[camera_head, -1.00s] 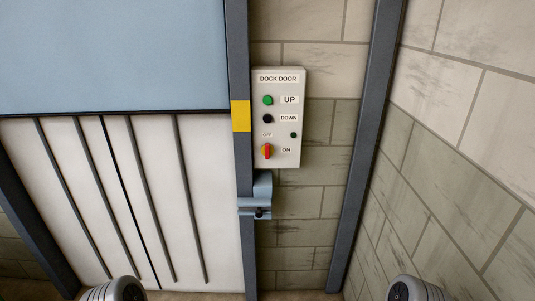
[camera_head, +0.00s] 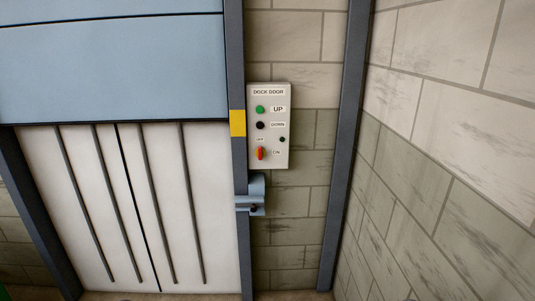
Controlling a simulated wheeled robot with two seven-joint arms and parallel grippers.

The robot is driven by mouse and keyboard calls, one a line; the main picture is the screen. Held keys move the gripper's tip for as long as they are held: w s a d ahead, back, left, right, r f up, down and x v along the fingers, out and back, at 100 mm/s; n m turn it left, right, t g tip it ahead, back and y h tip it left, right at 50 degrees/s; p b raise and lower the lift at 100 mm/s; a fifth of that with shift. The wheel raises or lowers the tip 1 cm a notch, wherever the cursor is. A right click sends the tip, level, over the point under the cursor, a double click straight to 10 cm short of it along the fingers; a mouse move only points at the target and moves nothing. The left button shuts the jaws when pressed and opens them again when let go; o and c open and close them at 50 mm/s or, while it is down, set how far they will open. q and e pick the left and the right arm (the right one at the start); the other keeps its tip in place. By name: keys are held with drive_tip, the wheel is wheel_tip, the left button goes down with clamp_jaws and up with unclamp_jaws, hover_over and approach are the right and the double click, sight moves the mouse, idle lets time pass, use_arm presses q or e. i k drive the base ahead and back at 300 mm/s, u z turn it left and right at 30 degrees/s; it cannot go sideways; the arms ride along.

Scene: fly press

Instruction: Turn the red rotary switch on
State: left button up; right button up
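The red rotary switch (camera_head: 260,153) sits low on the left side of a light grey control box labelled DOCK DOOR (camera_head: 268,125). Its red handle stands close to upright on a yellow base, between a small OFF label above and an ON label (camera_head: 276,152) to its lower right. Above it are a green UP button (camera_head: 260,109) and a black DOWN button (camera_head: 260,125). A small dark round lamp or button (camera_head: 282,140) is at the right of the box. Neither of my grippers is in view.
The box hangs on a block wall beside a grey door post with a yellow band (camera_head: 238,123). A blue-grey bracket (camera_head: 251,195) juts out just below. A part-raised blue door (camera_head: 110,60) is at left, and a side wall (camera_head: 450,150) closes the right.

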sight(260, 153)
drive_tip(key=u, duration=0.05)
drive_tip(key=i, duration=1.1)
drive_tip(key=u, duration=0.55)
